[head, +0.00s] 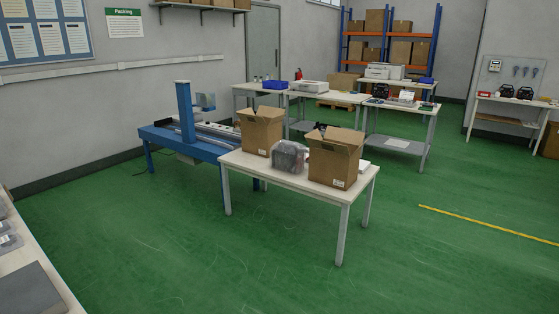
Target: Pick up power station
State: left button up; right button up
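No power station is clear enough to name with certainty. Small black units with a handle-like outline stand farther off: one on the back table, the black unit (381,90), and two on the right wall bench, one being the black unit (507,91). Neither of my grippers shows in the head view.
The left open box (262,133) and right open box (334,160) stand on the white table. A blue-framed machine (186,135) is behind it. A bench edge (50,275) is at lower left. Green floor (440,260) is clear in front and right.

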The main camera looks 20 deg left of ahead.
aim_at(288, 156)
jog(key=i+j+u, duration=0.15)
jog(key=i+j, duration=0.15)
jog(key=i, duration=0.3)
jog(key=i+j+u, duration=0.15)
jog(key=i, duration=0.5)
jog(key=i+j+u, duration=0.2)
jog(key=i, duration=0.45)
jog(key=i+j+u, duration=0.15)
jog(key=i, duration=0.5)
